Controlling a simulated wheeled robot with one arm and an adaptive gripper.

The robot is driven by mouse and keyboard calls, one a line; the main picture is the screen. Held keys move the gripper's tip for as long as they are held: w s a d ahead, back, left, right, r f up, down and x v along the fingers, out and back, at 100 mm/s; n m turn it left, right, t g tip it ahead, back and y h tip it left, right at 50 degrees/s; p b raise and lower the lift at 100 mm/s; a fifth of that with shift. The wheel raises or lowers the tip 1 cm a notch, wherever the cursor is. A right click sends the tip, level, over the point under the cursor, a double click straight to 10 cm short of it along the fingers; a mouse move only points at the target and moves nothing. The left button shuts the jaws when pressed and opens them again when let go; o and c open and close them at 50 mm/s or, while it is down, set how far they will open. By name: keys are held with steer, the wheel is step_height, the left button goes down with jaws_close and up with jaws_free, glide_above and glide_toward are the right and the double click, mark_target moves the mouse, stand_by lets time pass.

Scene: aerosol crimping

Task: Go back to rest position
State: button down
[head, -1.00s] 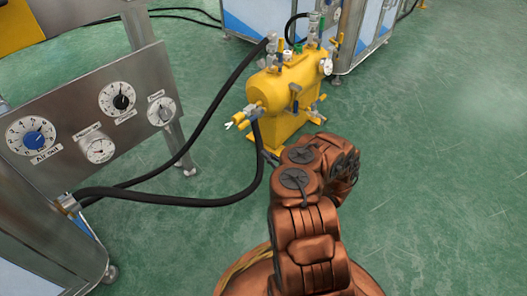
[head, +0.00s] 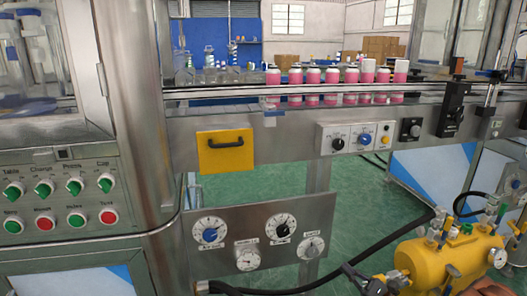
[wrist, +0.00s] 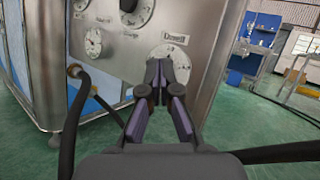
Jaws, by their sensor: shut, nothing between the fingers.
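My gripper (wrist: 160,72) shows in the wrist view with its two dark fingers brought together at the tips, shut and empty. It points toward a steel panel (wrist: 203,45) with dials, and the fingertips overlap a dial labelled "Dwell" in the picture. I cannot tell the gap between them.
A yellow tank (head: 455,262) with valves stands at the lower right, joined to a black hose (head: 345,272). A dial panel (head: 205,262) is at lower centre, a button panel (head: 60,195) at left. Pink-and-white cans (head: 331,76) line the conveyor. Green floor (head: 355,205) lies open behind.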

steer(key=s+a+r+n+g+y+p, duration=0.35)
steer(key=a+r+n+g, duration=0.2)
steer(key=a+r, duration=0.5)
steer(key=s+a+r+n+g+h+p, duration=0.3)
steer(key=s+a+r+n+g+p, duration=0.35)
steer(key=s+r, duration=0.35)
steer(key=s+a+r+n+g+h+p, duration=0.2)
steer(key=s+a+r+n+g+p, duration=0.45)
steer(key=r, duration=0.55)
steer(key=s+d+r+n+g+h+p, duration=0.1)
steer(key=s+d+r+h+p, duration=0.1)
steer(key=s+r+h+p, duration=0.35)
steer(key=s+d+r+n+h+p, duration=0.1)
steer(key=s+r+n+h+p, duration=0.15)
steer(key=s, duration=0.65)
steer(key=s+d+r+t+h+p, duration=0.1)
steer(key=s+d+r+h+p, duration=0.2)
steer(key=d+r+p, duration=0.1)
steer(key=s+d+r+n+t+h+p, duration=0.1)
steer(key=s+d+r+h+p, duration=0.3)
steer(key=d, duration=0.4)
steer(key=shift+d+r+t+p, duration=0.25)
steer(key=shift+d+t+p, duration=0.1)
steer(key=shift+t+p, duration=0.45)
steer(key=shift+d+h, duration=0.1)
steer(key=shift+h, duration=0.15)
